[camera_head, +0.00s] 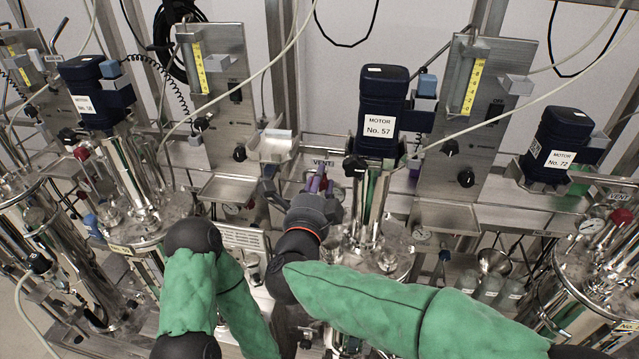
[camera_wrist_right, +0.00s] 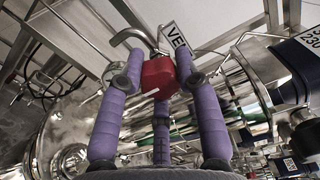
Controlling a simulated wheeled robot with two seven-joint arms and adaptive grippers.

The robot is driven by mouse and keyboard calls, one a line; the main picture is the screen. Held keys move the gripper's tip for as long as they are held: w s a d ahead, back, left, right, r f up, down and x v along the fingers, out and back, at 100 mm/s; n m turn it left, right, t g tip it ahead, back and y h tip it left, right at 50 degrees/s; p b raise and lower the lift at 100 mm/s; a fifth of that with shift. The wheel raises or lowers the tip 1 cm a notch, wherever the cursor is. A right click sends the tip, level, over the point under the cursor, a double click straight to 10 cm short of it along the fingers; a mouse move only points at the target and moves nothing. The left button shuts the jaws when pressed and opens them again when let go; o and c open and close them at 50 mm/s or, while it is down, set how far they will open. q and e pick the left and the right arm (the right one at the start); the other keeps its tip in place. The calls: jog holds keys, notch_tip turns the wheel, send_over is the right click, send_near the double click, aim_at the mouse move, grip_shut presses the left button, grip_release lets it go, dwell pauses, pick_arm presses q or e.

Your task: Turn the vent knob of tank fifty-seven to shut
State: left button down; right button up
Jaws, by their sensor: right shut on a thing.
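The motor labelled No. 57 (camera_head: 382,100) stands on its bright steel shaft housing in the middle of the head view. My right gripper (camera_head: 318,184) is left of that housing, under a VENT label (camera_head: 322,163). In the right wrist view its purple fingers (camera_wrist_right: 162,85) are shut on a red vent knob (camera_wrist_right: 159,76). The knob has a pale mark on its lower face, and part of the VENT label (camera_wrist_right: 176,40) shows behind it. In the head view the fingers and hand mostly hide the knob. My left arm shows at the lower left, but its gripper does not show.
A second motor (camera_head: 84,95) stands at the left and motor No. 72 (camera_head: 553,150) at the right, each over its own tank. Steel panels with yellow gauges (camera_head: 473,87) stand behind. A pale hose (camera_head: 560,84) crosses near motor No. 57. Glass bottles (camera_head: 489,286) stand at right.

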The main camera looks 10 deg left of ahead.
jog(key=o, duration=1.1)
jog(key=shift+a, duration=0.1)
jog(key=shift+o, duration=0.2)
jog(key=shift+s, duration=0.1)
jog(key=s, duration=1.2)
jog(key=shift+w, duration=0.1)
